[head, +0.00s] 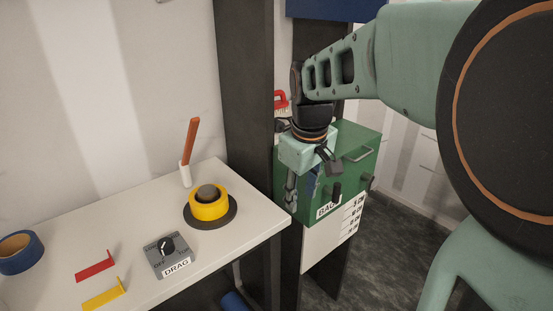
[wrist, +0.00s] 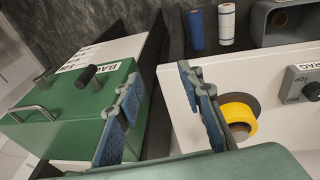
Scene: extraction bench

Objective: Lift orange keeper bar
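An orange bar (head: 190,140) stands up, slightly tilted, from a white base (head: 185,175) at the back edge of the white bench in the head view. It is not visible in the wrist view. My gripper (head: 311,180) points down to the right of the bar and well apart from it, at the green box marked BAG (head: 357,147). In the wrist view its two blue-padded fingers (wrist: 165,105) are spread with nothing between them. The exact gap between fingers and box is hard to tell.
The bench (head: 225,245) holds a yellow ring on a dark disc (head: 209,207), a grey DRAG dial (head: 167,255), red (head: 95,267) and yellow (head: 103,297) brackets and a blue roll (head: 18,254). A dark post (head: 246,120) stands between bar and gripper.

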